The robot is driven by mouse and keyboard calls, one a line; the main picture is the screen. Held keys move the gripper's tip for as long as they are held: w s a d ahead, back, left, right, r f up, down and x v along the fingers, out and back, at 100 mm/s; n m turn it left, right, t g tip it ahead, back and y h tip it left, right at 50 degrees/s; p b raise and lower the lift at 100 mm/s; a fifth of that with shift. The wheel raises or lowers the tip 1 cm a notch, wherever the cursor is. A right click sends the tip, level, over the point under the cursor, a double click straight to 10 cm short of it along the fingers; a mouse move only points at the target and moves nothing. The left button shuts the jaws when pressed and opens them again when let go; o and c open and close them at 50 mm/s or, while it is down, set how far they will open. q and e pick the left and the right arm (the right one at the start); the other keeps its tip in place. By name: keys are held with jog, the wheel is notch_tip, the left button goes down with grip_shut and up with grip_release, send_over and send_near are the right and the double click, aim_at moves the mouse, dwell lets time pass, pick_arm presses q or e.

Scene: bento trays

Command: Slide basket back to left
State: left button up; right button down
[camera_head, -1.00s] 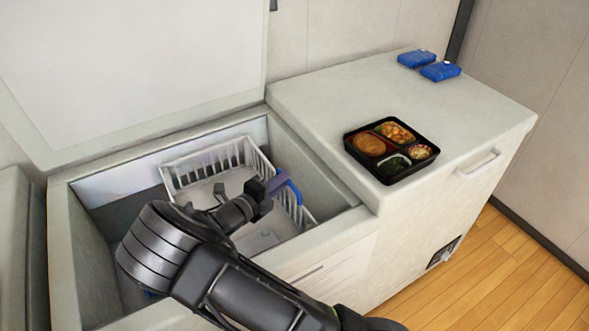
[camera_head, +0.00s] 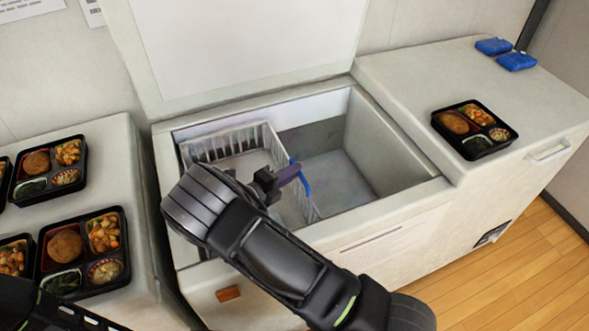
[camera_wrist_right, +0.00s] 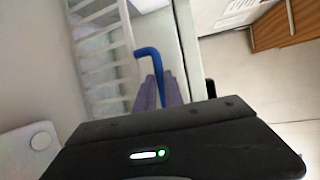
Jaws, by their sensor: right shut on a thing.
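The white wire basket (camera_head: 222,143) sits inside the open chest freezer, against its left side. A blue handle (camera_head: 303,181) is on the basket's right side. My right gripper (camera_head: 288,175) is shut on the blue handle. The wrist view shows the gripper's fingers (camera_wrist_right: 158,93) on the blue handle (camera_wrist_right: 148,53), beside the basket's white bars (camera_wrist_right: 104,55). My right arm covers the basket's front left part. A dark part of my left arm shows at the bottom left, but its gripper is not visible.
The freezer (camera_head: 405,210) has its lid up, and its right half is bare inside. One bento tray (camera_head: 489,152) and two blue packs (camera_head: 516,61) lie on the right-hand top. Several bento trays (camera_head: 97,283) lie on the left counter (camera_head: 118,150).

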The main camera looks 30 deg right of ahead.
jog(key=shift+a+f, duration=0.1)
jog(key=shift+a, duration=0.45)
jog(key=c, duration=1.7)
grip_release()
jog(key=shift+a, duration=0.15)
jog(key=shift+w, duration=0.1)
jog(key=b+v, duration=0.1)
jog(key=v, duration=0.6)
jog(key=shift+a, duration=0.35)
jog(key=shift+r, duration=0.2)
